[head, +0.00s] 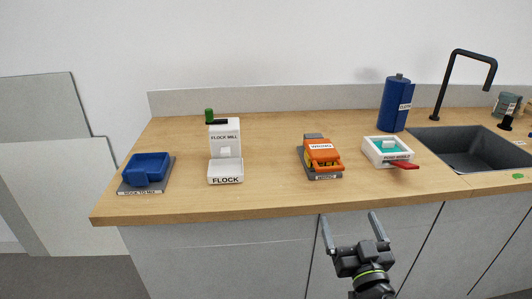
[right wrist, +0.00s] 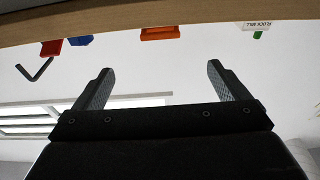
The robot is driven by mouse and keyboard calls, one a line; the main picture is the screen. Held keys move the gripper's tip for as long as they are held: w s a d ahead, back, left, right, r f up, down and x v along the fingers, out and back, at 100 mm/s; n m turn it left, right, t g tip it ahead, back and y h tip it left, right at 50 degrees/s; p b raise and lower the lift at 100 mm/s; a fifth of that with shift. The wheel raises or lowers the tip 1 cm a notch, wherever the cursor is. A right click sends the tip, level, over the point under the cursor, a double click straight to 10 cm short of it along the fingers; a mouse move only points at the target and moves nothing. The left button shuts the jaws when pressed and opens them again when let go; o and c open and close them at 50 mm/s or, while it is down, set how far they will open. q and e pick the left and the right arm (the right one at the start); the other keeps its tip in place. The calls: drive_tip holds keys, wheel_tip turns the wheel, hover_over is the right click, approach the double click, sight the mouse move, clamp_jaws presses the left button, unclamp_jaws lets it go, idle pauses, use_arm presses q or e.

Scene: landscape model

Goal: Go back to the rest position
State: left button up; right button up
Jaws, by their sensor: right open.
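My right gripper (head: 351,232) is open and empty in the head view. It is in front of the cabinet fronts, below the counter's front edge, with its fingers pointing up. The right wrist view shows both its fingers (right wrist: 160,85) wide apart with nothing between them. My left gripper is not in either view.
A wooden counter (head: 250,203) carries a blue device (head: 148,168), a white flock mill (head: 225,165), an orange device (head: 323,155), a white and teal device with a red handle (head: 388,151), and a blue cylinder (head: 394,105). A sink (head: 470,147) is at right.

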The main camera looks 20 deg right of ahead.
wheel_tip(320, 180, down, 20)
drive_tip(key=d+g+p, duration=0.2)
drive_tip(key=g+p, duration=0.1)
drive_tip(key=g, duration=0.3)
drive_tip(key=s+f+n+g+y+p, duration=0.15)
drive_tip(key=s+f+g, duration=0.35)
drive_tip(key=f, duration=0.9)
drive_tip(key=s+a+f+g+p, duration=0.1)
drive_tip(key=s+f+g, duration=0.1)
drive_tip(key=s+f, duration=0.4)
drive_tip(key=s+a+f+g+y+p, duration=0.1)
drive_tip(key=s+f, duration=0.5)
drive_tip(key=s, duration=0.9)
drive_tip(key=s+a+f+g+y+p, duration=0.1)
drive_tip(key=s+a+f+g, duration=0.2)
drive_tip(key=s+f, duration=0.3)
drive_tip(key=s+g, duration=0.1)
drive_tip(key=s, duration=0.3)
drive_tip(key=shift+s+a+p, duration=0.2)
drive_tip(key=shift+s+p, duration=0.15)
drive_tip(key=shift+p, duration=0.05)
